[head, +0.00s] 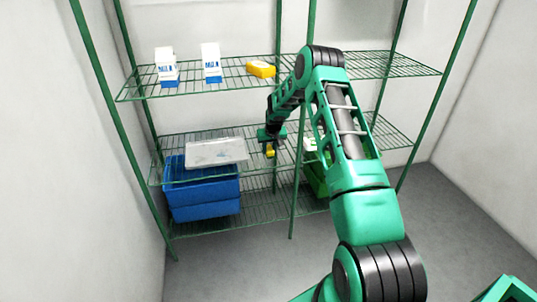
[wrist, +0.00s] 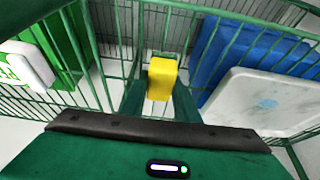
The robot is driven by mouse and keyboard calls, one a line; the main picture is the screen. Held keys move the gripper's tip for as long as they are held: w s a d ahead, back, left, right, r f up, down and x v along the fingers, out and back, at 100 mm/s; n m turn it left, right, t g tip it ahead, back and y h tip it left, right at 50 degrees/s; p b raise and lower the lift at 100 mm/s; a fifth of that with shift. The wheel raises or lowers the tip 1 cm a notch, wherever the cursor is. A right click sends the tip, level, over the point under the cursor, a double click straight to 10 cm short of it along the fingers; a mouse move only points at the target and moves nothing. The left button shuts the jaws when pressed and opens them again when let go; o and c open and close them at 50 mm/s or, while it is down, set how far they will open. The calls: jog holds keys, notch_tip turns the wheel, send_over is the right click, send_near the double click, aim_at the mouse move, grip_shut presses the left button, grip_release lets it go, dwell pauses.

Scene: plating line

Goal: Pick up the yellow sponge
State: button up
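The yellow sponge (wrist: 162,78) is a small yellow block in the middle of the wrist view. It sits between the two green fingers of my gripper (wrist: 162,92), which press close on both its sides. In the head view the sponge (head: 270,151) shows just below my gripper (head: 271,141), at the middle shelf. My gripper looks shut on it. Whether the sponge still touches the shelf wires is hard to tell.
The wire rack's middle shelf (head: 262,158) holds a white-grey slab (head: 216,152) at left; a white item (wrist: 30,64) lies at right. Below are a blue crate (head: 203,199) and a green crate (head: 317,182). The top shelf holds two milk cartons (head: 211,62) and a yellow block (head: 261,69).

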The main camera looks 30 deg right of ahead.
aim_at(269, 147)
jog(key=c, duration=0.5)
jog(key=shift+o, duration=0.2)
jog(key=shift+r, duration=0.1)
jog(key=shift+r, duration=0.9)
jog(key=shift+v, duration=0.85)
jog(key=s+a, duration=0.2)
jog(key=s, duration=0.6)
jog(key=s+a, duration=0.2)
jog(key=s, duration=0.6)
jog(key=shift+s+a, duration=0.35)
jog(key=shift+a, duration=0.05)
